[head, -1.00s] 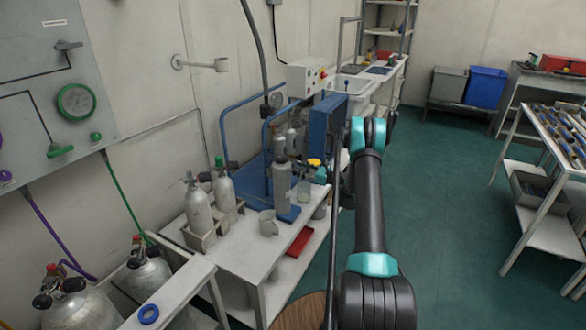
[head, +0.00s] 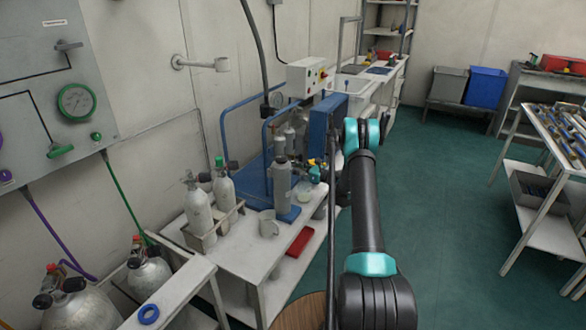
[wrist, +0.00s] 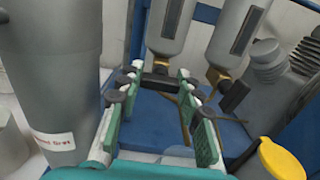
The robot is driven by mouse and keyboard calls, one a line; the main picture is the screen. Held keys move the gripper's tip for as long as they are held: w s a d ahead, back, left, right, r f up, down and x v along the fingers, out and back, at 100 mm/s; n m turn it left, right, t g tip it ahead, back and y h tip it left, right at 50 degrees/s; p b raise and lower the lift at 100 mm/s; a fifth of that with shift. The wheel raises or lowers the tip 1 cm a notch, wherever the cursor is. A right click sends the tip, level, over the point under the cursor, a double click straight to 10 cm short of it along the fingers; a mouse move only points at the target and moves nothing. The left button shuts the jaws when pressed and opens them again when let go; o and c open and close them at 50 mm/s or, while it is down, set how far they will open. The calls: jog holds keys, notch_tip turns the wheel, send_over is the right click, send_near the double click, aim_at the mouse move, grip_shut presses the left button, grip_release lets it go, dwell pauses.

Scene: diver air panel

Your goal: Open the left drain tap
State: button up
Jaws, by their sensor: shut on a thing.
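Two grey filter bowls hang side by side in the wrist view, the left one (wrist: 180,22) and the right one (wrist: 235,38). Each has a brass fitting underneath with a black tap handle. The left drain tap (wrist: 160,81) has its dark handle lying crosswise between my fingertips. The right drain tap (wrist: 234,95) is outside my right finger. My gripper (wrist: 159,78), with green pads, is shut on the left tap's handle. In the head view my gripper (head: 315,173) is small and partly hidden beside the grey cylinder.
A tall grey cylinder (wrist: 55,75) with a white label stands close left of my gripper; it also shows in the head view (head: 282,183). A yellow cap (wrist: 281,160) is close at lower right. The blue panel (head: 320,128) stands behind. Open floor (head: 440,200) lies right.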

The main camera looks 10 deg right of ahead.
jog(key=shift+n, duration=0.3)
jog(key=n, duration=1.1)
jog(key=shift+n, duration=2.1)
jog(key=shift+s, duration=0.1)
jog(key=o, duration=1.2)
jog(key=shift+c, duration=0.2)
jog(key=shift+d, duration=0.1)
